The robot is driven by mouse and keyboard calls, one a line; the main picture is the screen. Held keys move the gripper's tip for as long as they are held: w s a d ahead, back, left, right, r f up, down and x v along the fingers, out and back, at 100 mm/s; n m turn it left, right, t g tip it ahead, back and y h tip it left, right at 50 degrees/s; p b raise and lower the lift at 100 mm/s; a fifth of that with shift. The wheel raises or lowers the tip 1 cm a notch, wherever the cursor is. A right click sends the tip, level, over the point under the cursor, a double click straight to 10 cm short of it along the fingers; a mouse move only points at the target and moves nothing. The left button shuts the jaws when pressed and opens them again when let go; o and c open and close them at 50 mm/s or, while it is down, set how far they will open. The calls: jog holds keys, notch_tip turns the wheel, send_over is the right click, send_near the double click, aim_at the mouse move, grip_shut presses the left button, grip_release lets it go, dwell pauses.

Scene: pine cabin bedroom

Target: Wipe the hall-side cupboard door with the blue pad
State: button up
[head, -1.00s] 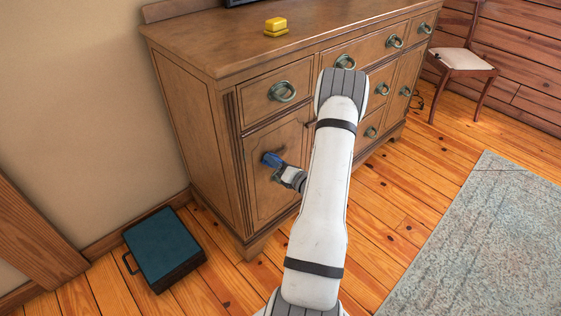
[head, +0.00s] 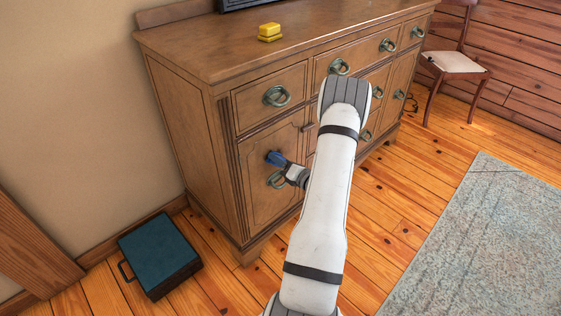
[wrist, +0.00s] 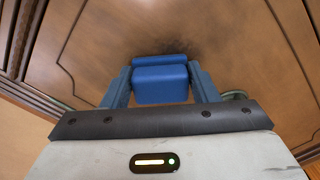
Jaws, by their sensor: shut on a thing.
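The left cupboard door (head: 258,205) of the brown wooden sideboard is shut, with a ring handle (head: 275,181). My gripper (head: 284,165) is in front of its upper part, just above the handle. It is shut on the blue pad (head: 274,158). In the wrist view the pad (wrist: 160,84) sits between the two blue fingers, facing the door (wrist: 225,50). A dark smudge (wrist: 185,45) shows on the door just beyond the pad. I cannot tell whether the pad touches the wood. My arm hides the door's right side in the head view.
A yellow object (head: 269,32) sits on the sideboard top (head: 215,50). A teal-topped case (head: 158,255) lies on the floor at left. A chair (head: 455,63) and a grey-blue rug (head: 480,240) are at right. Bare floor lies in front of the sideboard.

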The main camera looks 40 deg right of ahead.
aim_at(286, 147)
jog(key=shift+w+d+b, duration=0.15)
jog(key=shift+d, duration=1.35)
jog(key=shift+w+d+b, duration=0.15)
jog(key=shift+d, duration=1.3)
jog(key=shift+w, duration=0.1)
jog(key=shift+a, duration=0.1)
